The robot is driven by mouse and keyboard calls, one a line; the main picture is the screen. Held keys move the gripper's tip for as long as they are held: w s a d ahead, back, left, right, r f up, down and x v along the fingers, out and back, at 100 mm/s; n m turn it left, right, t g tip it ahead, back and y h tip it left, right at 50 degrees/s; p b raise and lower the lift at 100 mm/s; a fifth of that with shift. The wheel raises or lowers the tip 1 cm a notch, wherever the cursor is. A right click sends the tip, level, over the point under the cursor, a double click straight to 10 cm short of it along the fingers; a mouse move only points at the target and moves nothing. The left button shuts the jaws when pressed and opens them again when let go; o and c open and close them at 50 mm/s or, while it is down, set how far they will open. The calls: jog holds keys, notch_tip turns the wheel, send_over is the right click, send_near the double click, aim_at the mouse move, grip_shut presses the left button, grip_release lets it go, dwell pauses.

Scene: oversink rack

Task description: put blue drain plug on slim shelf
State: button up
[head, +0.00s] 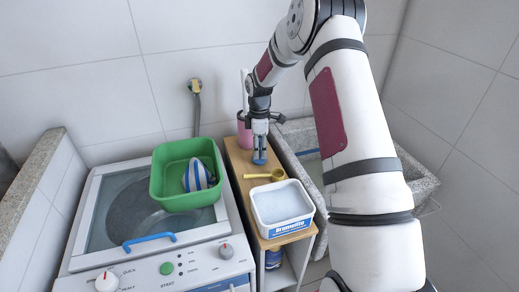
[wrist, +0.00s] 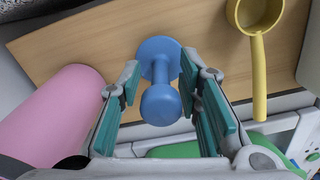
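The blue drain plug (head: 260,157) is on the wooden top of the slim shelf (head: 237,160), near its back end. In the wrist view the plug (wrist: 160,103) shows its round knob towards me and its wider disc against the wood (wrist: 100,38). My gripper (head: 260,146) points down over the plug. Its teal-padded fingers (wrist: 160,90) are open on either side of the plug, with a visible gap at the left finger. Whether the right finger touches is hard to tell.
A yellow scoop (head: 267,175) lies just in front of the plug, and a white tub (head: 282,205) stands further forward. A pink container (head: 244,135) stands behind. A green basin (head: 168,178) with a striped item (head: 197,176) sits on the washer, left. A stone sink (head: 300,135) is right.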

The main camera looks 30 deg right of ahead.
notch_tip(320, 180, up, 12)
jog(key=shift+b, duration=0.65)
jog(key=s+a+r+m+t+h, duration=0.1)
jog(key=s+a+r+m, duration=0.2)
jog(key=s+a+r, duration=0.35)
jog(key=s+a+r+m+t, duration=0.1)
jog(key=s+a+r+m, duration=0.25)
jog(key=s+r, duration=0.6)
jog(key=s+a+m+t, duration=0.1)
jog(key=s+a+m, duration=0.2)
jog(key=s, duration=0.6)
jog(key=s+a+f+m+t+y, duration=0.1)
jog(key=s+a+m, duration=0.2)
jog(key=s, duration=0.7)
jog(key=shift+s+a+f+t, duration=0.2)
jog(key=shift+s+t, duration=0.1)
